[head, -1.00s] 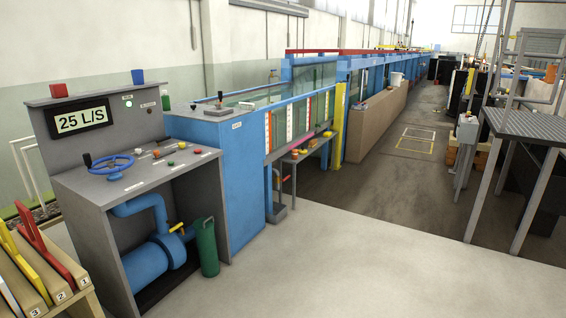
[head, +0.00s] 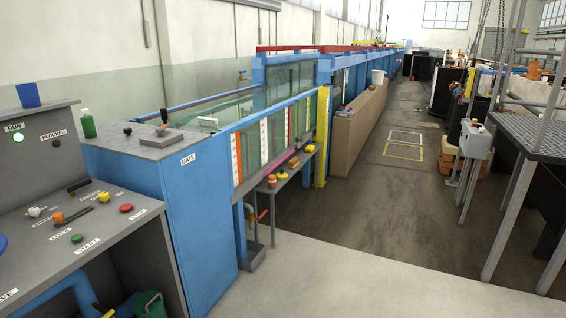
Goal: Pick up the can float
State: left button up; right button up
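I cannot single out the can float for certain. Several small objects sit on a low grey side table (head: 286,184) against the flume's right side. Among them are an orange can-like piece (head: 271,181) at the near end and an orange-yellow piece (head: 293,162) farther along. They are too small to tell more. The glass flume (head: 280,120) has blue framing and runs away into the distance. Neither of my grippers is in view.
A grey control desk (head: 100,220) stands at the near left, beside the blue flume end (head: 200,220). A yellow post (head: 322,130) and brown panel (head: 358,110) lie beyond the table. A grey raised platform (head: 535,135) stands right. Pale floor (head: 340,275) in front is clear.

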aim_at(271, 179)
jog(key=i+z, duration=0.25)
jog(key=i, duration=0.7)
jog(key=i+j+z, duration=0.1)
jog(key=i+z, duration=0.15)
jog(key=i, duration=0.75)
jog(key=i+j+u, duration=0.1)
jog(key=i+u, duration=0.25)
jog(key=i, duration=0.3)
jog(key=i+u, duration=0.4)
jog(key=i, duration=0.25)
jog(key=i+l+u, duration=0.35)
jog(key=i, duration=0.3)
